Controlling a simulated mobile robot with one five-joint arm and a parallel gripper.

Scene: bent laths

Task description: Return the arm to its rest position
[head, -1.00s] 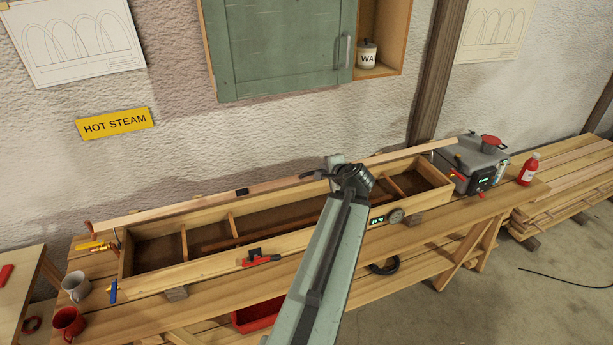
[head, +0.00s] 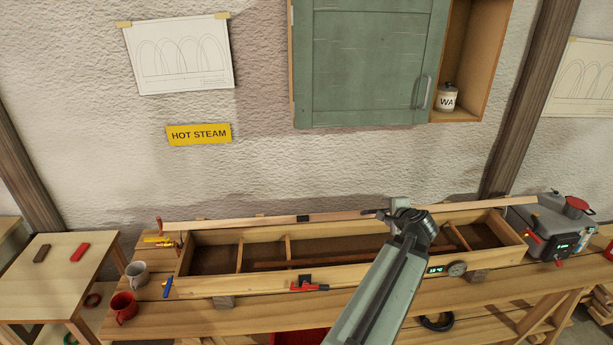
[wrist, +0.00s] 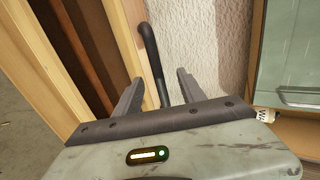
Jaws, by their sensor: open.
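My arm (head: 385,285) reaches up from the bottom of the head view over the right half of the long wooden box. My gripper (wrist: 160,78) is open in the wrist view, its two grey fingers apart. A black bent handle (wrist: 151,55) stands between the fingers; I cannot tell whether they touch it. In the head view the raised wooden lid (head: 250,221) runs along the box's back edge. The open box (head: 205,285) shows a dark inside with wooden dividers. My gripper's fingertips are hard to make out in the head view.
The box stands on a plank bench (head: 240,318). A red mug (head: 124,307) and a grey mug (head: 136,273) are at its left. A grey steam unit (head: 555,228) stands at its right. A green cabinet (head: 365,65) hangs on the wall above.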

